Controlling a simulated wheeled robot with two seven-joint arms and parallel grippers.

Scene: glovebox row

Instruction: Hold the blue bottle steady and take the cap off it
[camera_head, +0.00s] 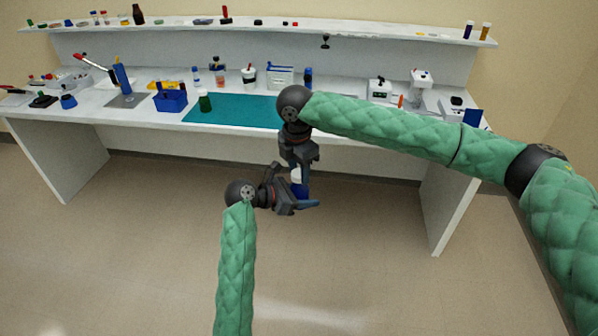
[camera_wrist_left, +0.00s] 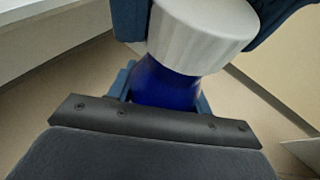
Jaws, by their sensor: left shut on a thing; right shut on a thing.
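The blue bottle (camera_head: 301,190) is held in the air in front of the bench, over the floor. My left gripper (camera_head: 298,203) comes in from the lower left and is shut on its body. The white cap (camera_head: 296,175) sits at the bottle's top. My right gripper (camera_head: 300,167) reaches down from above and is shut on the cap. In the left wrist view the white ribbed cap (camera_wrist_left: 202,35) is at the bottle's top, with blue fingers on both sides of it. The blue body (camera_wrist_left: 165,86) shows below, partly hidden by my left gripper. I cannot tell whether the cap is loosened.
The white bench (camera_head: 150,117) stands behind, with a teal mat (camera_head: 240,111), a blue basket (camera_head: 171,101) and a green bottle (camera_head: 204,101) on it. A shelf (camera_head: 270,22) with small items runs above. The floor around the grippers is clear.

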